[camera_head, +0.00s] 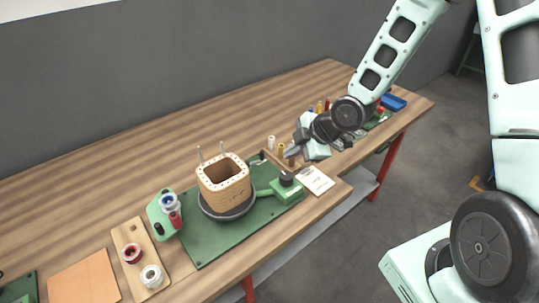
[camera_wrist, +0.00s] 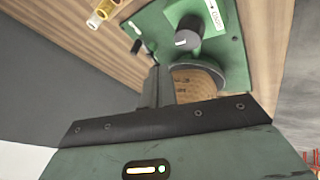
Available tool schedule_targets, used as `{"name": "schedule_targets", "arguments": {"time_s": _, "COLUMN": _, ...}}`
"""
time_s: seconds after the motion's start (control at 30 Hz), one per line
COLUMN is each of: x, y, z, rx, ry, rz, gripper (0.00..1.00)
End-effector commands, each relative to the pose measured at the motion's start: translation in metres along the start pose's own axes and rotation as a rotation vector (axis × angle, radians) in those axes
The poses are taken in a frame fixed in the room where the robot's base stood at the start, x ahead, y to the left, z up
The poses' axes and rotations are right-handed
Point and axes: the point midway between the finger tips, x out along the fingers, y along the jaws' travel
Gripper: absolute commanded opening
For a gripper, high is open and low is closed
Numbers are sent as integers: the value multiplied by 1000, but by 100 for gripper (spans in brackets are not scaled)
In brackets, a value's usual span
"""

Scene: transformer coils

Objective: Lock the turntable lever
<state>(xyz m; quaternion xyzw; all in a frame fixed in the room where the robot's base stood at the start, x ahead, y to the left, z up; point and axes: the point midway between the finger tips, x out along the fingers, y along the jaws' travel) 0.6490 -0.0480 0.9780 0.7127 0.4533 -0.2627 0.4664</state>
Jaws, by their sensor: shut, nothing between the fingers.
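The turntable (camera_head: 228,212) is a dark round disc on a green baseplate (camera_head: 205,242), bearing a square wooden coil former (camera_head: 224,188). Right of it is a green block (camera_head: 289,192) with a black knob (camera_head: 286,178). I cannot clearly make out the lever's position. In the wrist view the black knob (camera_wrist: 188,38) stands above the disc's dark rim (camera_wrist: 197,72), with part of the former (camera_wrist: 193,84) behind my fingers. My gripper (camera_head: 290,153) is shut and empty, behind and above the knob, apart from it. Its fingers also show in the wrist view (camera_wrist: 160,84).
A white card (camera_head: 315,180) lies right of the block. Small spools (camera_head: 271,142) stand near my gripper. A green holder (camera_head: 160,220) and a wooden tray with spools (camera_head: 144,258) stand left. The table's back is clear.

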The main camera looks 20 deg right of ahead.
Motion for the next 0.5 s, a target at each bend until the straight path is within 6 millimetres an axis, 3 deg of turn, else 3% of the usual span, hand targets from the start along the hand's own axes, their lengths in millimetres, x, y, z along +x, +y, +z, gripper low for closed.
{"name": "schedule_targets", "arguments": {"time_s": 0.43, "x": 84, "y": -2, "z": 0, "rx": 0, "ry": -1, "rz": -6, "gripper": 0}}
{"name": "schedule_targets", "arguments": {"time_s": 0.5, "x": 87, "y": 11, "z": -1, "rx": 2, "ry": -1, "rz": 0, "gripper": 0}}
